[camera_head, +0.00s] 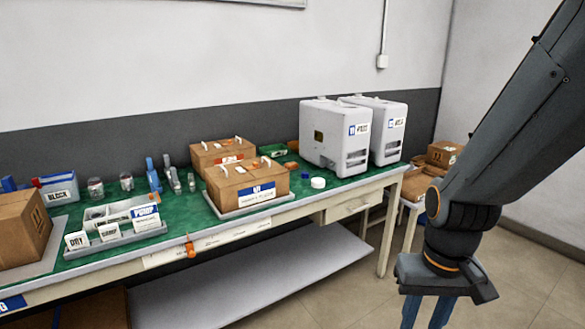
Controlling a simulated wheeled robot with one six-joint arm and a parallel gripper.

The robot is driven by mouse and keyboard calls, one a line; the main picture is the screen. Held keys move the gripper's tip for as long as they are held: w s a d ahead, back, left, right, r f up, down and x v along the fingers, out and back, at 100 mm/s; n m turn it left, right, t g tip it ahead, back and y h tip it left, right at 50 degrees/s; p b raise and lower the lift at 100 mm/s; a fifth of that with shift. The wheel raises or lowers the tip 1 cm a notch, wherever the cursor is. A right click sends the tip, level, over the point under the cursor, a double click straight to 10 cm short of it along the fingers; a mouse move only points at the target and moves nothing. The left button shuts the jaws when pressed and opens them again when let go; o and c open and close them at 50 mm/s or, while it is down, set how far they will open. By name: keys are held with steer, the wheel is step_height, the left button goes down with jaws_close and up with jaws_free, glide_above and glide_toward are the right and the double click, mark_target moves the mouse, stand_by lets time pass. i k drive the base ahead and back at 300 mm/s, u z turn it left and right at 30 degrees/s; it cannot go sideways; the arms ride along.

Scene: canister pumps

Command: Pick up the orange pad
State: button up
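I cannot tell for sure which thing is the orange pad. A small orange-brown round piece (291,165) lies on the green table top, left of the white machines. A bright orange piece (190,248) is at the table's front edge, and small orange patches show on top of the cardboard boxes. My gripper (428,314) is at the lower right, in front of and right of the table, far from all of these. Its two blue fingers point down with a gap between them; their tips are cut off by the frame's bottom edge.
The green-topped table (206,239) holds cardboard boxes (248,186), two white machines (336,135), a white round lid (318,183), and a labelled tray (125,237) at left. A lower shelf (250,285) runs beneath. More boxes (443,153) stand behind my arm.

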mark_target(291, 166)
steer(key=z, duration=0.4)
steer(key=k, duration=0.5)
steer(key=z, duration=0.75)
steer(key=i, duration=1.25)
steer(key=u, duration=0.3)
steer(key=i, duration=0.7)
steer(key=u, duration=1.35)
steer(key=i, duration=0.7)
steer(key=u, duration=0.7)
steer(key=i, duration=1.35)
steer(key=u, duration=0.05)
